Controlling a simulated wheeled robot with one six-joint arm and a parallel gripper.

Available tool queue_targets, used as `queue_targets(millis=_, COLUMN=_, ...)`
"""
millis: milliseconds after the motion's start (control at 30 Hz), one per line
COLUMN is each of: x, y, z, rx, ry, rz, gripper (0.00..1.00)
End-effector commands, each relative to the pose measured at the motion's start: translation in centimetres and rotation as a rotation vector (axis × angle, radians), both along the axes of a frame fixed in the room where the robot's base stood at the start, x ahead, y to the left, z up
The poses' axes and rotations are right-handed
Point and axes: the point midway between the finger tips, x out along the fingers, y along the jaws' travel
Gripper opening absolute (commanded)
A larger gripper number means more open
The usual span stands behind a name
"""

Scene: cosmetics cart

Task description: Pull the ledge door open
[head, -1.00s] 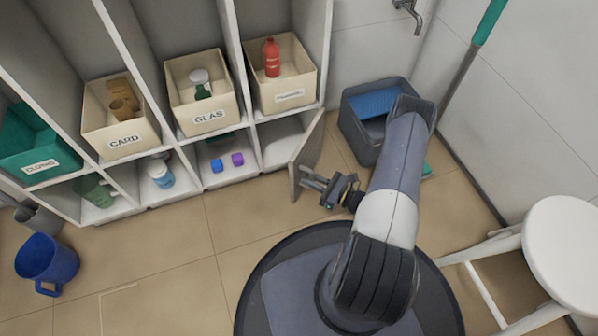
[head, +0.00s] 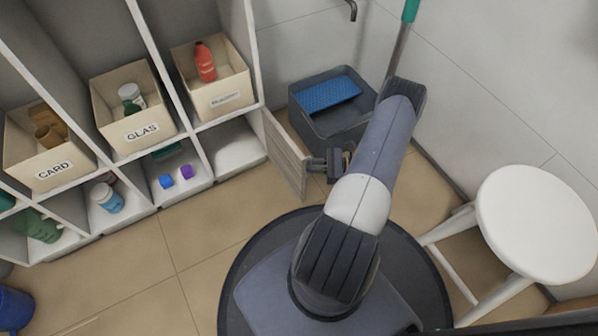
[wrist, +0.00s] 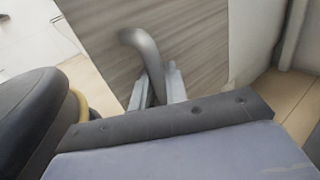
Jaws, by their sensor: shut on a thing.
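The ledge door (head: 286,154) is a small grey wood-grain panel at the right end of the lower shelf row. It stands swung out from the shelf, and the compartment (head: 236,146) behind it shows a bare white floor. My gripper (head: 312,163) is at the door's outer end, on its right-hand face. In the wrist view the door (wrist: 195,50) fills the upper middle, with a curved grey metal handle (wrist: 146,50) on it. My gripper's two fingers (wrist: 160,88) are shut on the lower part of this handle. In the head view the handle is hidden by the gripper.
A dark grey tub (head: 334,122) with a blue insert stands on the floor behind the door. A white stool (head: 535,222) is at the right. Labelled bins, among them GLAS (head: 140,133), fill the upper shelves.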

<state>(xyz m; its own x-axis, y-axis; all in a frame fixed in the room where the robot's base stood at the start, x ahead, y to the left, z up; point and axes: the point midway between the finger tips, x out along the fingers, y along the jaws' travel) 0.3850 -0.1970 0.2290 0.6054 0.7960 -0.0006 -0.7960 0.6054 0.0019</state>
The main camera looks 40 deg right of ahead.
Motion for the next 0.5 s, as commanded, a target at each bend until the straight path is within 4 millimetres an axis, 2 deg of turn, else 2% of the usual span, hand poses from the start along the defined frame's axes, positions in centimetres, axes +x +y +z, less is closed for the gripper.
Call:
queue_targets(millis=200, x=0.8, y=-1.7, z=0.0, rx=-0.002, ry=-0.002, rz=0.076, gripper=0.0)
queue_targets(millis=500, x=1.1, y=-2.5, z=0.1, rx=0.0, ry=-0.001, rz=0.131, gripper=0.0)
